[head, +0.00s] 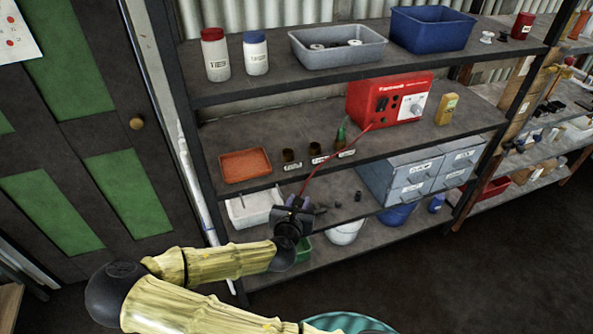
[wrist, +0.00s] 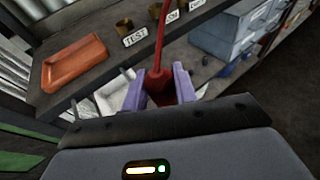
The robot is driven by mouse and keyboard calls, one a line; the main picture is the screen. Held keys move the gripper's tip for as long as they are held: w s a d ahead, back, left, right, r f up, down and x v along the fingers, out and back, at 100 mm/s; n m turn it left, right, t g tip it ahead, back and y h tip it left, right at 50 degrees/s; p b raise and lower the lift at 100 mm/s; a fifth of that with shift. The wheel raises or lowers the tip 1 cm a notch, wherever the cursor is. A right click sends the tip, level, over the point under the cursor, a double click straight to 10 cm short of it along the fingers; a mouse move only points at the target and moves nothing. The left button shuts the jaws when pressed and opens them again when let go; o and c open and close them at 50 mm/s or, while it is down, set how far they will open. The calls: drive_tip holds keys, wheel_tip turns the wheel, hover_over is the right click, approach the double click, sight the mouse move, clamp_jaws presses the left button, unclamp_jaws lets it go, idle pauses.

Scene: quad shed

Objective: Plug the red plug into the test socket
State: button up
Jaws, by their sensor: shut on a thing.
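My gripper (wrist: 160,88) is shut on the red plug (wrist: 157,82), which sits between its purple fingers. In the head view my gripper (head: 293,208) is in front of and below the middle shelf's front edge. A red cable (head: 330,156) runs from the plug to the red power unit (head: 365,98). The plug's tip is hard to make out.
Two more cups stand to the right of the test socket; a green item (head: 341,132) is at the rightmost. An orange tray (head: 244,165) is to the left. Grey drawers (head: 410,180) and a white bin (head: 250,208) are on the shelf below. The shelf's uprights flank the bay.

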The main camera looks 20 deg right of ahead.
drive_tip(key=s+a+f+n+t+y, duration=0.1)
drive_tip(key=f+n+y, duration=0.2)
drive_tip(key=f, duration=0.5)
drive_tip(key=s+a+f+n+t+y, duration=0.1)
drive_tip(key=f+y, duration=0.3)
drive_tip(key=f, duration=0.4)
drive_tip(key=shift+s+a+n, duration=0.2)
drive_tip(key=shift+a+n, duration=0.55)
drive_tip(key=shift+n, duration=0.15)
